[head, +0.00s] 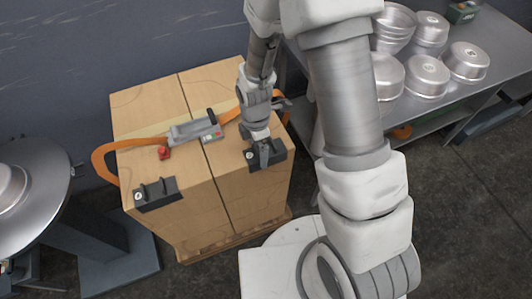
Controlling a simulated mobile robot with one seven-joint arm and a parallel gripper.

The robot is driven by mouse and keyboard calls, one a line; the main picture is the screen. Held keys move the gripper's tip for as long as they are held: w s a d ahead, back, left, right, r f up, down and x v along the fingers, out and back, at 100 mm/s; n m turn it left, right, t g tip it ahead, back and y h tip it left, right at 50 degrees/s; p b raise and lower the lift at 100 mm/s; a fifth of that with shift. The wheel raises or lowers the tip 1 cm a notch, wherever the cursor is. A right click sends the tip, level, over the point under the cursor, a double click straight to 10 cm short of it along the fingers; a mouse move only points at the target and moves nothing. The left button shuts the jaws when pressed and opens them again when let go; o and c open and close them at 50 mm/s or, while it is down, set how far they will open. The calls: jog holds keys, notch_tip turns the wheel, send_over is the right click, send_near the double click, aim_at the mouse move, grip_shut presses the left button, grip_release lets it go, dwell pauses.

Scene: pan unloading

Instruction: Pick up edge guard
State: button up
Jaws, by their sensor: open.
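Two dark edge guards sit on the front top edge of the strapped cartons (205,190). The left edge guard (152,195) has upright ribs and a round light spot. The right edge guard (276,152) is at the front right, partly covered by my gripper (262,161). My gripper is open and points down over the right guard, with its fingertips at or very near the guard's raised part. I cannot tell whether they touch it.
An orange strap (102,163) with a grey tensioner (192,129) and red part (164,153) lies across the carton tops. Metal pans (428,75) stand on a table at the right. A round metal table (48,162) is at the left.

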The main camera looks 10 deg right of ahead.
jog(key=c, duration=1.5)
jog(key=shift+s+r, duration=0.1)
